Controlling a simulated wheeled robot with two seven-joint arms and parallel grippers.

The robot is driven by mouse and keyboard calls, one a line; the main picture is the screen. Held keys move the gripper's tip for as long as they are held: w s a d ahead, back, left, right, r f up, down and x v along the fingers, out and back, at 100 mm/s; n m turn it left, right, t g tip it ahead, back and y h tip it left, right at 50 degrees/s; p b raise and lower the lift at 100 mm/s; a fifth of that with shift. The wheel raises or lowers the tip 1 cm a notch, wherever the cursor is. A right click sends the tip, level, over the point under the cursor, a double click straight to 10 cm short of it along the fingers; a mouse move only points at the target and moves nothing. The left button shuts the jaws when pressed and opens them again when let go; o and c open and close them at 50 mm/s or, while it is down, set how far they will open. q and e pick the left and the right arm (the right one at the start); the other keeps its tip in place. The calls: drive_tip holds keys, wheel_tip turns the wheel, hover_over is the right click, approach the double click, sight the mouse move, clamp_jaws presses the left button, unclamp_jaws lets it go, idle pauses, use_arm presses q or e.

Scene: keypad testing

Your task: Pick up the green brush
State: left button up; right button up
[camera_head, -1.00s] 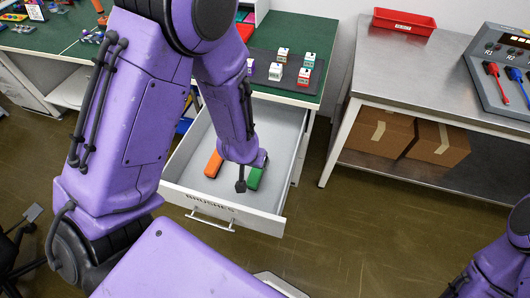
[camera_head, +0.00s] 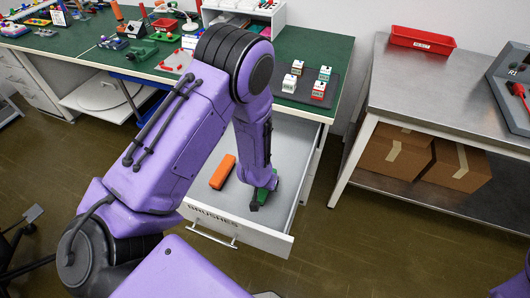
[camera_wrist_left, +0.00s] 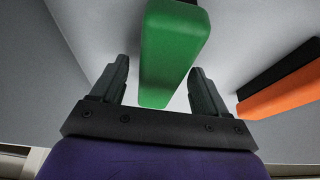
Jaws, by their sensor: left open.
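The green brush (camera_head: 272,183) lies in the open drawer (camera_head: 265,239), partly hidden by my left arm in the head view. In the left wrist view the green brush (camera_wrist_left: 172,48) extends between the two spread fingers of my left gripper (camera_wrist_left: 157,88), with clear gaps on both sides. My left gripper (camera_head: 256,205) is open and points down into the drawer at the brush. My right gripper is out of view; only a bit of my right arm shows at the right edge.
An orange brush (camera_head: 223,171) lies left of the green one; it also shows in the left wrist view (camera_wrist_left: 285,95). The drawer walls surround both. The green-topped workbench (camera_head: 325,48) stands behind, and a metal table (camera_head: 430,95) with a red tray (camera_head: 422,39) stands to the right.

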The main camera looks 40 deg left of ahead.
use_arm(q)
drive_tip(key=shift+f, duration=0.2)
idle(0.6)
drive_tip(key=shift+c, duration=0.3)
drive_tip(key=c, duration=1)
